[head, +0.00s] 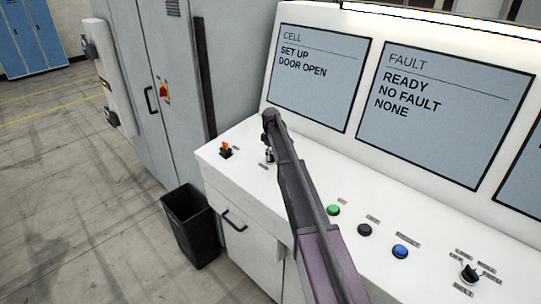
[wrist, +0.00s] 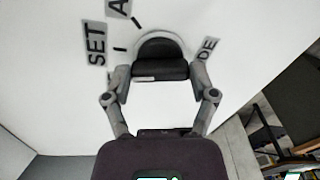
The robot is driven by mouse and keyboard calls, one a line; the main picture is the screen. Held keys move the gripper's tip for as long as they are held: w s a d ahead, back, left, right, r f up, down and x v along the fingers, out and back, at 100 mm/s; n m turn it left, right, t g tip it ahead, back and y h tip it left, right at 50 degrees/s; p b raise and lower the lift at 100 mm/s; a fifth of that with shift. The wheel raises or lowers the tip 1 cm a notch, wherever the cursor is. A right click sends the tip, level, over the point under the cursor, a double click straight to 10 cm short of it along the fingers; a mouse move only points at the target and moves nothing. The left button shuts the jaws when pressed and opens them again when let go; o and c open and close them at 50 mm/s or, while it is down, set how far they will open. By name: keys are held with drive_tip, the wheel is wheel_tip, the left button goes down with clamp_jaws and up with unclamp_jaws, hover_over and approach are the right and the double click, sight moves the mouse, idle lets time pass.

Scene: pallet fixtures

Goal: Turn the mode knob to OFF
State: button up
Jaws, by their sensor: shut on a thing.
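The black mode knob (wrist: 160,47) stands on the white panel in the wrist view, with a pale ring around it. Labels reading "SET" (wrist: 95,43), "A" and "DE" show around it, each partly cut off or covered except "SET". I cannot tell which mark the knob points to, and no OFF label shows. My gripper (wrist: 160,72) is shut on the knob, one finger on each side. In the head view my gripper (head: 268,154) is down at the left part of the console top, and my arm hides most of the knob there.
An orange switch (head: 226,149) is close on the left. Green (head: 333,210), black (head: 364,230) and blue (head: 400,251) buttons and a black selector (head: 469,274) lie right. The left screen (head: 318,78) reads "SET UP, DOOR OPEN". A black bin (head: 189,225) stands on the floor.

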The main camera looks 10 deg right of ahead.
drive_tip(key=n, duration=0.5)
drive_tip(key=shift+s, duration=0.15)
drive_tip(key=shift+n, duration=0.3)
drive_tip(key=o, duration=1)
drive_tip(key=shift+a, duration=0.1)
